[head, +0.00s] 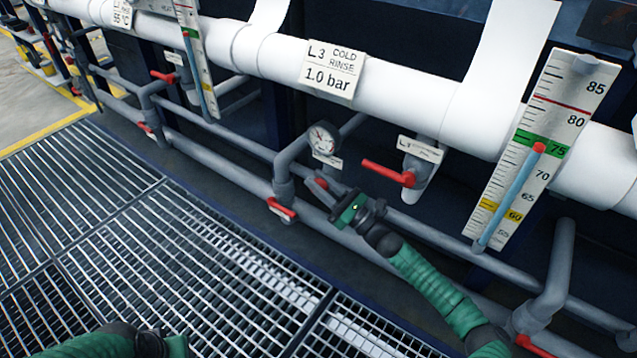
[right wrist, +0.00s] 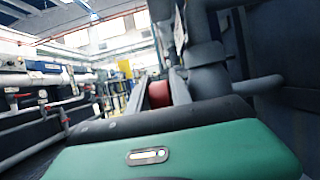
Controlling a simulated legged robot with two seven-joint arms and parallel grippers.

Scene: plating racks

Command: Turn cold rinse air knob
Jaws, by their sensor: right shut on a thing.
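My right gripper (head: 319,187) reaches the pipework below the round pressure gauge (head: 323,138). It is shut on a small red knob (head: 322,183), mostly hidden by the fingers. In the right wrist view the red knob (right wrist: 158,93) sits between the two grey fingers (right wrist: 163,92), beside a grey pipe. The white sign (head: 333,70) above reads L3 COLD RINSE, 1.0 bar. My left gripper (head: 172,345) is only partly in view at the bottom left edge, over the floor grating, and its fingers cannot be made out.
A red lever (head: 388,173) sticks out right of the gauge, and another red handle (head: 281,208) is low on the left pipe. A thick white pipe (head: 400,91) runs above. A tall scale (head: 540,150) stands right. Open metal grating (head: 150,240) covers the floor.

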